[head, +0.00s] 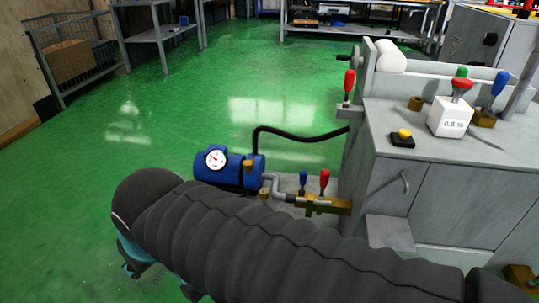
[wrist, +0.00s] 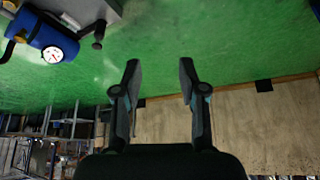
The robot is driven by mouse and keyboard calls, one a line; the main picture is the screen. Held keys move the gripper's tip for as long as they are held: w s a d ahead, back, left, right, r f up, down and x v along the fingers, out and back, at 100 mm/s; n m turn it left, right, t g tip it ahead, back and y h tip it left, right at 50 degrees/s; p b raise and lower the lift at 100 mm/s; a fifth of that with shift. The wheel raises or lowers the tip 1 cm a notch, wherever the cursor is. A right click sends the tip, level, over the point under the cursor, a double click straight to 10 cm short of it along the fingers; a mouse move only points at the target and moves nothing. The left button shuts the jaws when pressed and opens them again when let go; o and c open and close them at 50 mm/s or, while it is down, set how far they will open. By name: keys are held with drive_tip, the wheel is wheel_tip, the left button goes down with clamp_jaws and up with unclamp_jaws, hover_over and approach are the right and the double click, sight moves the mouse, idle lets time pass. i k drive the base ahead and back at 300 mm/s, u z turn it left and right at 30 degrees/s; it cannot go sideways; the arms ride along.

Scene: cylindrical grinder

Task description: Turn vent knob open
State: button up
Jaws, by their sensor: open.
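My gripper (wrist: 160,72) is open and empty in the wrist view, its two fingers apart over green floor. In the head view my dark sleeved arm crosses the foreground and hides most of the gripper. A blue pump (head: 228,170) with a round white gauge (head: 215,159) stands beside the machine. I cannot tell which part is the vent knob.
The grey grinder (head: 460,190) fills the right side, with red, green and blue handles and a white box (head: 450,118) on top. A black hose (head: 300,136) runs from pump to machine. Open green floor lies left and behind; a wire rack (head: 75,55) stands far left.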

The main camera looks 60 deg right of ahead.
sight(248, 164)
drive_tip(key=z, duration=0.95)
drive_tip(key=i, duration=0.95)
drive_tip(key=z, duration=0.9)
